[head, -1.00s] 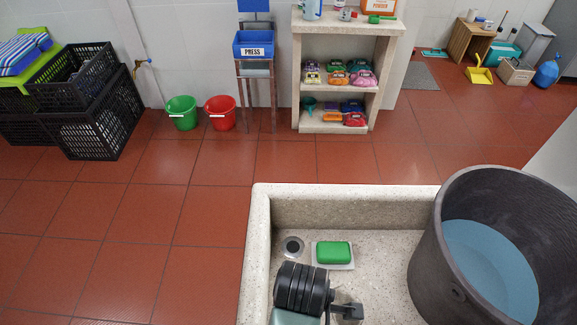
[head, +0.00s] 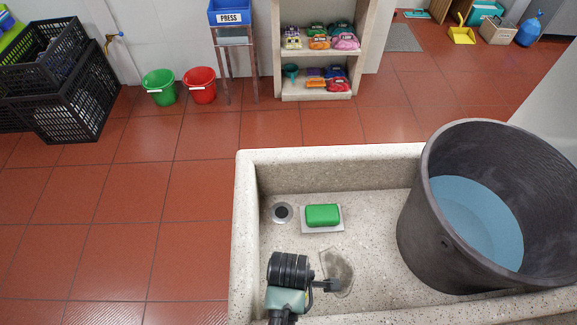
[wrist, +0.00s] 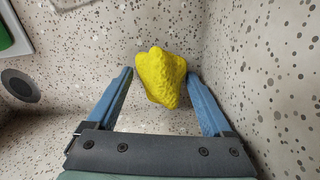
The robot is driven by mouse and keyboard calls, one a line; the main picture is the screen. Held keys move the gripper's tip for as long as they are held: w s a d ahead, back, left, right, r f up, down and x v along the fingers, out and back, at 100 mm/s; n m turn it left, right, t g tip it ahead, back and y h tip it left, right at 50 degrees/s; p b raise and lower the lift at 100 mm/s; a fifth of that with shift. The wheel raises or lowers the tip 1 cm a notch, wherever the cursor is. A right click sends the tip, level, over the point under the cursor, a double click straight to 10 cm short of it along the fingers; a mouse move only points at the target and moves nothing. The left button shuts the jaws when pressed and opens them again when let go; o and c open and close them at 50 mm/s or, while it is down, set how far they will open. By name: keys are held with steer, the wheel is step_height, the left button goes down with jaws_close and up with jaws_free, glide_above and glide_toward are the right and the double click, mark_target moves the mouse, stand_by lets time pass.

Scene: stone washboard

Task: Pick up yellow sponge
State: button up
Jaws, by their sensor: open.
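The yellow sponge (wrist: 160,80) is a bumpy, bright yellow lump on the speckled stone of the sink, seen in the wrist view. My gripper (wrist: 158,75) is open, with one blue finger on each side of the sponge near the fingertips. Whether either finger touches it I cannot tell. In the head view my wrist is over the sink floor, and the sponge and fingers are hidden under it.
The stone sink (head: 340,153) has raised walls. A green soap bar (head: 322,215) on a light tray and a drain (head: 282,212) lie behind my wrist. A large dark bucket (head: 420,215) holding water stands right. Stone lies close to the fingers.

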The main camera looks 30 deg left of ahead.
steer(key=c, duration=1.1)
steer(key=shift+r, duration=0.15)
steer(key=shift+r+p, duration=2.85)
steer(key=shift+r, duration=6.05)
